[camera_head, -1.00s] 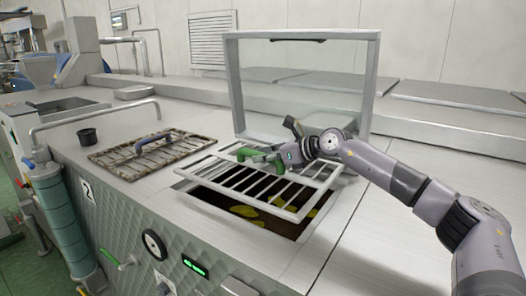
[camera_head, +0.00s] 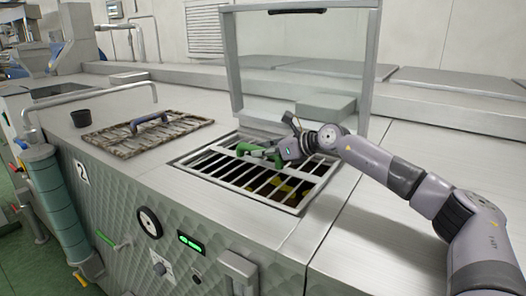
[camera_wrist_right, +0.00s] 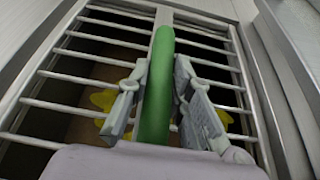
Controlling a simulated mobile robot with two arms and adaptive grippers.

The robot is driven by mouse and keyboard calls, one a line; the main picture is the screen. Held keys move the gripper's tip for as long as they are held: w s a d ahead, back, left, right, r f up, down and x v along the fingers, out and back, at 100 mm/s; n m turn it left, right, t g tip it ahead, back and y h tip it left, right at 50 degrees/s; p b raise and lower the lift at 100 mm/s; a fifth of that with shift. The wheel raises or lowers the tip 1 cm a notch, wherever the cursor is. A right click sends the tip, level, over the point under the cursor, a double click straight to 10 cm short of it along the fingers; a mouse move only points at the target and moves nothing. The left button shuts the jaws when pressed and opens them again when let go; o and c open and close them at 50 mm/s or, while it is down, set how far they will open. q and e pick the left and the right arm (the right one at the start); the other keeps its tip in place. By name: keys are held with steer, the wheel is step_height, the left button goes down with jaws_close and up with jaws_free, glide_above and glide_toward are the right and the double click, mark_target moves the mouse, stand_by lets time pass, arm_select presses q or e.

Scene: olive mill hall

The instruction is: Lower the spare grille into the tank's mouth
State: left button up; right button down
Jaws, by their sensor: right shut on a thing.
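The spare grille (camera_head: 262,196) is a clean pale metal frame with parallel bars and a green handle (camera_head: 246,149). It lies flat within the tank's mouth (camera_head: 175,164), about level with the steel deck; I cannot tell if it rests fully on a ledge. My right gripper (camera_head: 276,156) is shut on the green handle. In the right wrist view the gripper's fingers (camera_wrist_right: 157,97) stand either side of the handle (camera_wrist_right: 161,60). Yellow pieces (camera_wrist_right: 104,99) show in the dark tank below the bars. My left gripper is out of view.
A raised, framed clear lid (camera_head: 234,70) stands behind the mouth. The deck to the right is bare.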

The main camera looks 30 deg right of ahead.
steer(key=shift+r, duration=0.3)
steer(key=c, duration=1.8)
jaws_free()
steer(key=o, duration=0.4)
steer(key=shift+s+a, duration=0.1)
steer(key=shift+s, duration=0.05)
steer(key=shift+o, duration=0.3)
steer(key=shift+f, duration=0.5)
steer(key=shift+s+d+r, duration=0.2)
steer(key=shift+r, duration=0.05)
steer(key=v, duration=1.1)
steer(key=shift+s+r, duration=0.1)
steer(key=shift+r, duration=0.1)
steer(key=shift+r, duration=0.1)
